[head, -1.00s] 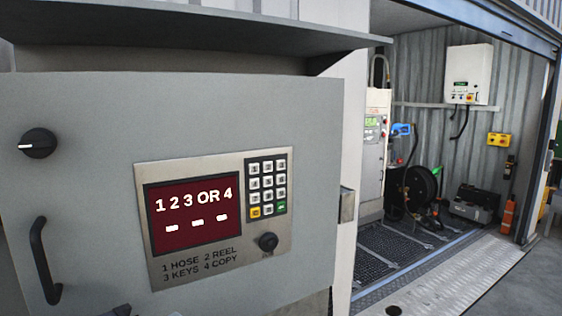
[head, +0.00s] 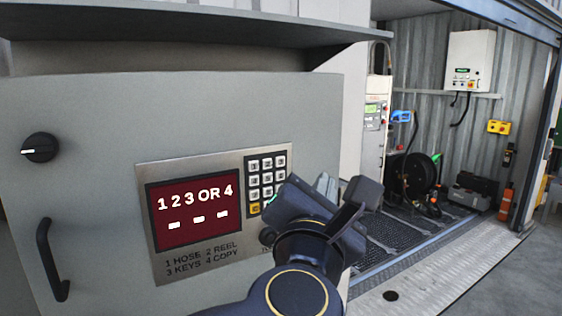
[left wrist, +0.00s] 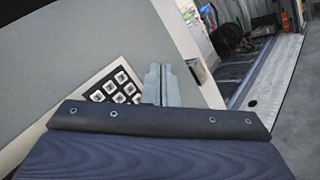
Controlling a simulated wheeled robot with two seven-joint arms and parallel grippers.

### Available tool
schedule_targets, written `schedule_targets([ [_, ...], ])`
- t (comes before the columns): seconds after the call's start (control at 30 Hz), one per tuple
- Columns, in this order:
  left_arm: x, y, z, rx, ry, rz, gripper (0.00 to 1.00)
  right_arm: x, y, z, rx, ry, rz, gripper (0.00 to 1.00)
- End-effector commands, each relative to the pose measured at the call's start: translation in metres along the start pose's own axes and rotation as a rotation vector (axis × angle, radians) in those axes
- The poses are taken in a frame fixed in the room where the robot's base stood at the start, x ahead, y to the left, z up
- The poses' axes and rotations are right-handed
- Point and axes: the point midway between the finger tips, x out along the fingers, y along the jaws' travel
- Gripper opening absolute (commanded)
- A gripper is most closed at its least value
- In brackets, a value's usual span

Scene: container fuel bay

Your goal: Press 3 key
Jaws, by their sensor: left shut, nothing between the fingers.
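The keypad (head: 266,186) is on the steel panel of the grey cabinet door. Its 3 key (head: 281,161) is at the top right and unobstructed in the head view. The red display (head: 195,212) reads "1 2 3 OR 4" above three dashes. My left gripper (head: 326,184) is right of the keypad and hides its lower right part. In the left wrist view its fingers (left wrist: 162,84) are together and empty, with the keypad (left wrist: 117,87) to their left. A gap shows between fingers and keys. My right gripper is not in view.
A round knob under the keypad is mostly hidden by my arm. A black handle (head: 51,260) and a rotary switch (head: 39,146) are at the door's left. A grey hood (head: 180,25) overhangs the door. The open container bay is at right.

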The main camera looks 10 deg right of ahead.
Motion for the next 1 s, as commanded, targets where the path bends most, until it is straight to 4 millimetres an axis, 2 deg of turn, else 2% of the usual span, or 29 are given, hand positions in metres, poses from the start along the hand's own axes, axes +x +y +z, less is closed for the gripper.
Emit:
schedule_targets([
  [0.17, 0.007, 0.005, -0.005, 0.001, 0.002, 0.003, 0.0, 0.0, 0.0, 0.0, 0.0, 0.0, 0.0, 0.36],
  [0.7, 0.054, 0.04, -0.041, 0.002, 0.002, 0.002, 0.0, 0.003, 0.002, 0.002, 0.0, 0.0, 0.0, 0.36],
  [1.0, 0.062, 0.045, -0.045, 0.002, 0.0, 0.001, 0.0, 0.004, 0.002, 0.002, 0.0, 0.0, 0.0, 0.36],
])
